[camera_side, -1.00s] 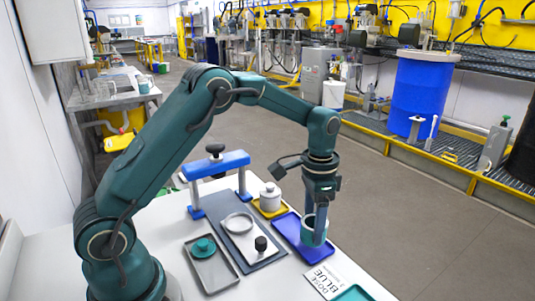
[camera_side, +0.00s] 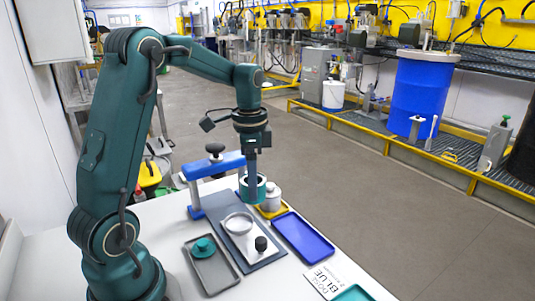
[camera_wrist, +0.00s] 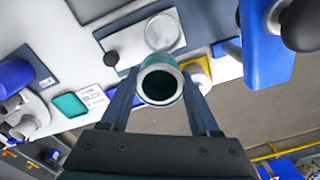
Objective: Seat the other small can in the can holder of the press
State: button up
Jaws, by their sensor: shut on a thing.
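My gripper (camera_side: 252,192) is shut on a teal open-topped can (camera_side: 259,183), held upright in the air by the press, left of the white can. In the wrist view the can (camera_wrist: 158,84) sits between both fingers, its pale rim and dark inside showing. The press (camera_side: 222,165) is a blue arch with a black knob, standing on a dark base plate. Its round pale can holder (camera_side: 238,223) lies in front of the arch on a white slide with a black knob (camera_side: 261,243). The holder looks empty and is apart from the held can.
A white can (camera_side: 271,196) stands on a yellow tray (camera_side: 283,207), close to the held can. The blue tray (camera_side: 303,238) is empty. A grey tray (camera_side: 213,270) holds a teal lid-like piece (camera_side: 203,246). A printed card (camera_side: 323,279) and teal tray (camera_side: 352,293) lie at the front.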

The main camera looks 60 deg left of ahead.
jog(key=shift+n, duration=0.4)
jog(key=shift+s+a+f, duration=0.3)
jog(key=shift+s+f, duration=0.2)
jog(key=shift+f, duration=0.65)
jog(key=shift+s+a+f, duration=0.35)
jog(key=shift+s+f, duration=0.15)
jog(key=shift+f, duration=0.65)
jog(key=shift+s+a+f, duration=0.3)
jog(key=shift+s+f, duration=0.2)
jog(key=shift+f, duration=0.65)
jog(key=shift+f, duration=0.45)
jog(key=o, duration=1.4)
jog(key=shift+o, duration=0.2)
jog(key=shift+r, duration=0.15)
jog(key=shift+r, duration=1.1)
